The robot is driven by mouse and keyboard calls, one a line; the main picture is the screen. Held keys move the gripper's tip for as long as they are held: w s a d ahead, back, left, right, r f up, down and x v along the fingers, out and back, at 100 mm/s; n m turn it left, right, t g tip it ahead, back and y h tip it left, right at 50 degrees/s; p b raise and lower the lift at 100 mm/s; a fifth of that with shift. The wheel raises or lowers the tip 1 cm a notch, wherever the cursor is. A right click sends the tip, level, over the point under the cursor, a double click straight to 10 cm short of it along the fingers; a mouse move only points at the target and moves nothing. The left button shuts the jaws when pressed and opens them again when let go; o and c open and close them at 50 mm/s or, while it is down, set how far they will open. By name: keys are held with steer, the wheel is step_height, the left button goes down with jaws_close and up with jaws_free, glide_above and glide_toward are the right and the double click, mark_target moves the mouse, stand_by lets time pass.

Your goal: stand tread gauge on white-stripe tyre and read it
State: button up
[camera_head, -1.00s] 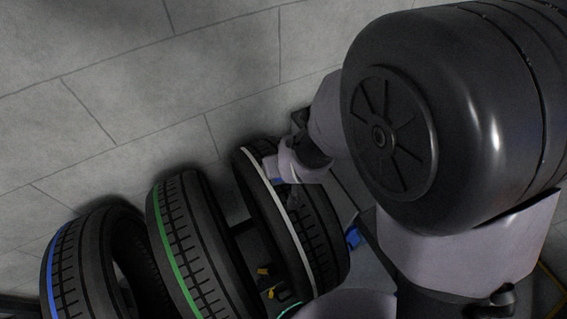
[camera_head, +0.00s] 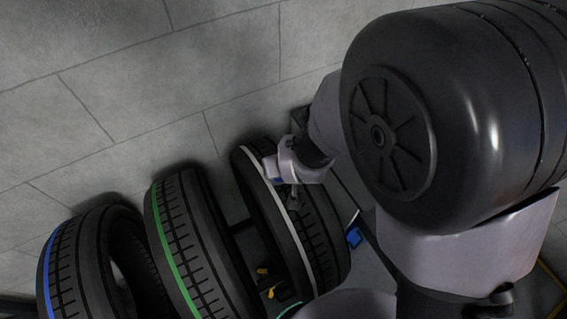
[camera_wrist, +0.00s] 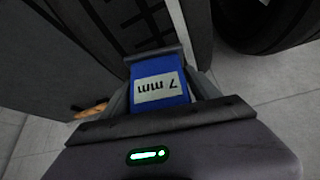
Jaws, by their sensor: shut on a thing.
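The white-stripe tyre (camera_head: 318,230) stands at the right end of a row of tyres in the head view. My gripper (camera_head: 280,180) is over its upper tread, close to the white stripe. In the wrist view my gripper (camera_wrist: 158,75) is shut on the blue tread gauge (camera_wrist: 158,70). The gauge's pale label reads "7 mm", upside down in that view. Its far end is at the dark grooved tread (camera_wrist: 120,22); I cannot tell whether it touches. In the head view the gauge (camera_head: 276,180) is mostly hidden by my gripper.
A green-stripe tyre (camera_head: 185,245) and a blue-stripe tyre (camera_head: 75,270) stand to the left. A small blue object (camera_head: 354,237) lies right of the white-stripe tyre. Yellow parts (camera_head: 268,285) show between the tyres. Open grey tiled floor (camera_head: 120,90) lies behind.

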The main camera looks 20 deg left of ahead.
stand_by(0.6)
steer(key=o, duration=1.7)
steer(key=p+v, duration=1)
steer(key=v, duration=0.7)
steer(key=shift+s+r, duration=0.1)
steer(key=shift+r, duration=0.1)
